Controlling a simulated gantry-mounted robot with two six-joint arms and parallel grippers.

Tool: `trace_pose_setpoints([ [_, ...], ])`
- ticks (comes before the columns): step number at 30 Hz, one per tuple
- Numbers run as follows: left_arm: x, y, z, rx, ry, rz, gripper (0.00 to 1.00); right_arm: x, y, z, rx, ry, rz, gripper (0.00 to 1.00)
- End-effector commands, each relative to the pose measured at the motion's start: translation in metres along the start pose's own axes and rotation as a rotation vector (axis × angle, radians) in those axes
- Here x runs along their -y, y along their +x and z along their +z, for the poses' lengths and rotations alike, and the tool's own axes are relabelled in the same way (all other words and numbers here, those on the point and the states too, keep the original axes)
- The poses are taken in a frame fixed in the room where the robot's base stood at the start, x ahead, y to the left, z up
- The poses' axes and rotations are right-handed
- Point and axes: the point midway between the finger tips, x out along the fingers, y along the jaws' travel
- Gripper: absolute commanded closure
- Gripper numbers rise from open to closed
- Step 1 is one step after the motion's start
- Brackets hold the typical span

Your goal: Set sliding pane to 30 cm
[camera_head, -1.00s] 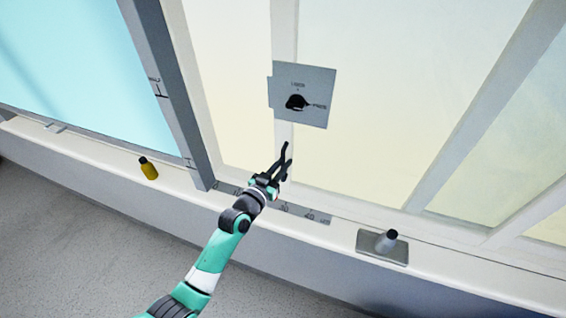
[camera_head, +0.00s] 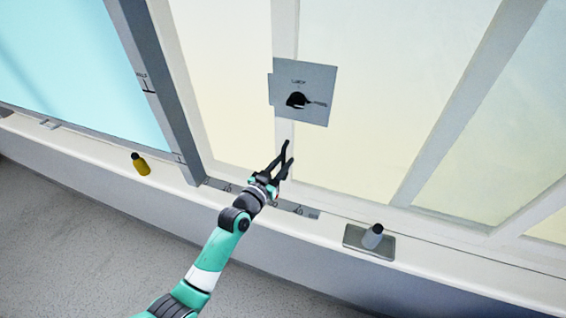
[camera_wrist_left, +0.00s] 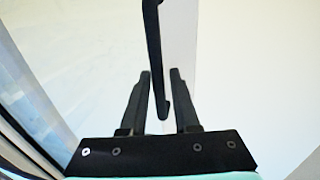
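The frosted sliding pane has a white upright stile (camera_head: 284,30). The knob's narrow end points right toward a small label I cannot read for sure. My left gripper (camera_head: 281,155) is low at the stile, below the plate. In the left wrist view, a black upright handle (camera_wrist_left: 155,50) runs down between the two spread fingers (camera_wrist_left: 160,90). It is closer to the left finger; contact is unclear. A grey scale strip (camera_head: 310,213) lies on the sill; its numbers are unreadable. My right gripper is out of view.
A grey upright frame (camera_head: 150,75) borders the left window. Bare floor lies below.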

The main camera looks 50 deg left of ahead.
Motion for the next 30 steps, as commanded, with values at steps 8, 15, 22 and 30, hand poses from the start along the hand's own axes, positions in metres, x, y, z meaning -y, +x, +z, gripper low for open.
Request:
trace_pose_setpoints([
  [8,0.000,-0.015,0.000,0.001,0.000,-0.001,0.70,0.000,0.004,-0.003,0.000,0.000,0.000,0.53],
  [15,0.001,-0.072,0.001,0.002,-0.001,-0.001,0.70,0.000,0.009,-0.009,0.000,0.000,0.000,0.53],
  [22,0.001,-0.111,0.001,0.001,0.000,-0.001,0.70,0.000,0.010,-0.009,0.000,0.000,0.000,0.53],
  [30,0.000,-0.117,0.000,0.000,0.000,0.000,0.70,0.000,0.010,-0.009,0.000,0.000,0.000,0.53],
])
